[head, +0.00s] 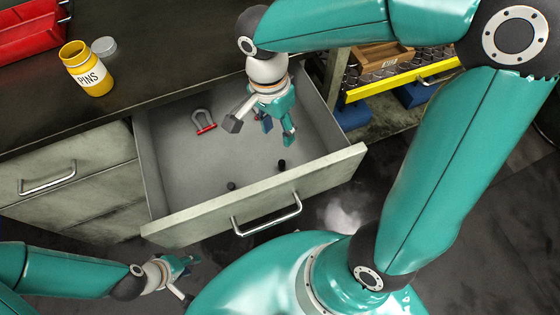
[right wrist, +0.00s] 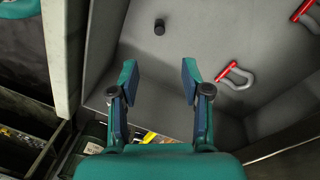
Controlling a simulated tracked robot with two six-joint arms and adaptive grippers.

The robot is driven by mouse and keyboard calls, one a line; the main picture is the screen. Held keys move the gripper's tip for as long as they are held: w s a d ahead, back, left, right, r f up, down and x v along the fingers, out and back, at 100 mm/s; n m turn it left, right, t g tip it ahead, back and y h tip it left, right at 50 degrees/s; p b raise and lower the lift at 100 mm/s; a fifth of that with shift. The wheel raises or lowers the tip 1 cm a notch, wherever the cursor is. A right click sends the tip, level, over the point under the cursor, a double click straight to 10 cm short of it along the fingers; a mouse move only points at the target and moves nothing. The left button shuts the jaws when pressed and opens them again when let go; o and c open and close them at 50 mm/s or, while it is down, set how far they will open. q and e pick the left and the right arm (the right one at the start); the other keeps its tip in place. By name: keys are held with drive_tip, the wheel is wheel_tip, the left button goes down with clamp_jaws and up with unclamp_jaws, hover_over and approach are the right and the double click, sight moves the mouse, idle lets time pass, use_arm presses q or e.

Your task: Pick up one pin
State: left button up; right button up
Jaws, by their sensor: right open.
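No lone pin can be made out for certain. Two small dark cylinders lie on the floor of the open drawer (head: 254,205), one to the left (head: 231,186) and one further right (head: 281,164). One dark cylinder (right wrist: 159,27) shows in the right wrist view, ahead of the fingers. My right gripper (head: 262,132) is over the drawer, fingers spread and empty; it also shows in the right wrist view (right wrist: 155,80). An open yellow jar marked PINS (head: 88,72) stands on the counter; its contents are not visible. My left gripper (head: 187,280) is low at the left, fingers apart.
A horseshoe magnet with red tips (head: 203,122) lies in the drawer; another (right wrist: 237,75) shows in the right wrist view. A grey lid (head: 104,46) is beside the jar. A red bin (head: 32,38) is at back left. Drawer walls surround the right gripper.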

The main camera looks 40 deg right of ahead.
drive_tip(key=b, duration=0.1)
hover_over(282, 162)
drive_tip(key=f, duration=0.7)
drive_tip(key=shift+w+d, duration=0.2)
drive_tip(key=shift+w, duration=0.15)
drive_tip(key=shift+s+a+f+b, duration=0.15)
drive_tip(key=shift+f+b, duration=0.15)
drive_tip(key=shift+f, duration=1.05)
drive_tip(key=shift+s+a+f+b, duration=0.15)
drive_tip(key=shift+f+b, duration=0.1)
drive_tip(key=shift+f, duration=1.05)
drive_tip(key=shift+d, duration=0.1)
clamp_jaws()
